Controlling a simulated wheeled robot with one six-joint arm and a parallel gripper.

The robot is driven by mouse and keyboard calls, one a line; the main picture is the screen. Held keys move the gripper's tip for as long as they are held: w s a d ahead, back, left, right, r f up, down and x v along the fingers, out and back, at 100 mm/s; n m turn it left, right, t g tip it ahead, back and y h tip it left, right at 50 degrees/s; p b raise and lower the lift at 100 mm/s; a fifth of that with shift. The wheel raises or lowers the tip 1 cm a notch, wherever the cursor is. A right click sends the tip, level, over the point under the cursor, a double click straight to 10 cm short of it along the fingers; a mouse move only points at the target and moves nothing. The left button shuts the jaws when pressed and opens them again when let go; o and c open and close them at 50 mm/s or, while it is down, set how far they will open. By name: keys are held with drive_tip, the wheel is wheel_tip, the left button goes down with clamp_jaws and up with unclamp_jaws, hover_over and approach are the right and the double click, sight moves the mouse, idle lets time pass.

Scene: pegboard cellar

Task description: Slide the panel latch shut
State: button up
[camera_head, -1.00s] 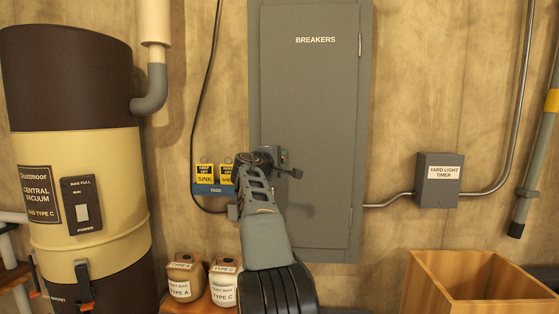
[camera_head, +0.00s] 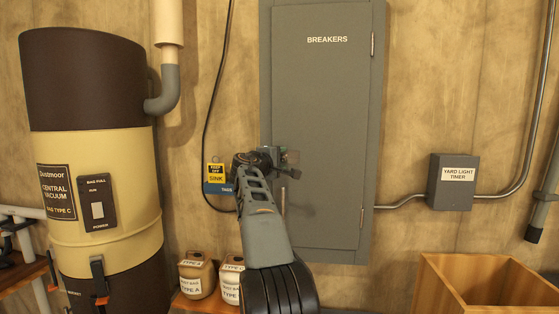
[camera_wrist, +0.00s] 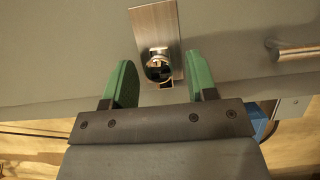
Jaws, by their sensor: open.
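The grey breaker panel (camera_head: 325,110) is on the wall, its door closed. In the wrist view a brushed metal latch plate (camera_wrist: 155,22) with a round shiny knob (camera_wrist: 158,68) is fixed near the door's edge. My gripper (camera_wrist: 160,62) is open, with one green finger to each side of the knob and a gap between each finger and it. In the head view my gripper (camera_head: 281,158) is at the panel's left edge, and my arm largely hides the latch. I cannot tell the latch bolt's position.
A bar handle (camera_wrist: 293,50) stands out from the door, right of the latch in the wrist view. A yellow-and-black SINK tag (camera_head: 216,173) hangs left of the panel. A timer box (camera_head: 452,183) and wooden crate (camera_head: 480,285) are to the right; the vacuum (camera_head: 95,150) is left.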

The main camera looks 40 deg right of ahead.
drive_tip(key=shift+a, duration=0.15)
drive_tip(key=b+v, duration=0.6)
drive_tip(key=v, duration=0.7)
drive_tip(key=shift+a, duration=0.25)
